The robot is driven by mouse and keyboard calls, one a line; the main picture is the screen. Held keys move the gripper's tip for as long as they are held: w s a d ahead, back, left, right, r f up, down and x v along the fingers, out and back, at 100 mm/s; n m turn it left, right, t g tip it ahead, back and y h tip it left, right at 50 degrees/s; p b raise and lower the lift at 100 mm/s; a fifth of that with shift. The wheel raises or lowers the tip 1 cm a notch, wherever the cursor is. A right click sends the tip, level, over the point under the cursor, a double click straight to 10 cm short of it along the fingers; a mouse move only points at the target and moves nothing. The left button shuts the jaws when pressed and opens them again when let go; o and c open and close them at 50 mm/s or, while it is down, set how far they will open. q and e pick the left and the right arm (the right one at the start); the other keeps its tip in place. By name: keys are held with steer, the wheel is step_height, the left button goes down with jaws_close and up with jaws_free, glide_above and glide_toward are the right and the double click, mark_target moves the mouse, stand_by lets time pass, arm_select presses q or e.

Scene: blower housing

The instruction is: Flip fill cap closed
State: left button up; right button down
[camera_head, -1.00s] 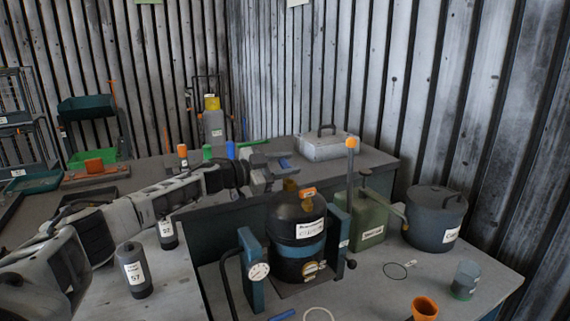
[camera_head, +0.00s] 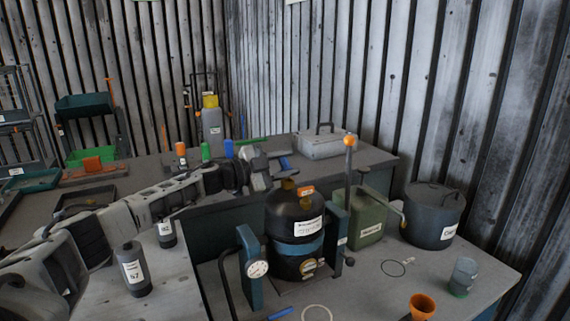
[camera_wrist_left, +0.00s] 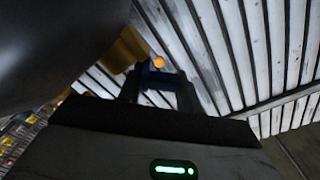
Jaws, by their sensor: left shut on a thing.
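The black blower housing (camera_head: 294,215) stands upright between blue side brackets, with a blue band around it. The small brass fill cap (camera_head: 288,184) sits at its top, beside an orange tag (camera_head: 306,191). My left gripper (camera_head: 280,172) reaches in from the left, just above and behind the cap. It is shut, seemingly on the cap; the contact is small and partly hidden. In the left wrist view the brass part (camera_wrist_left: 128,48) shows beside the fingers (camera_wrist_left: 157,88), and the dark housing (camera_wrist_left: 55,45) fills the upper left. My right gripper is not in view.
A lever with an orange knob (camera_head: 349,141) rises right of the housing. A green can (camera_head: 369,215) and a grey lidded pot (camera_head: 434,216) stand right. Dark bottles stand left.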

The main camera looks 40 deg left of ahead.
arm_select(q)
steer(key=shift+s+d+m, duration=0.1)
steer(key=shift+d+m, duration=0.05)
steer(key=shift+m, duration=0.55)
stand_by(0.7)
steer(key=o, duration=0.9)
steer(key=shift+c, duration=0.2)
steer(key=shift+f, duration=0.1)
steer(key=shift+s, duration=0.15)
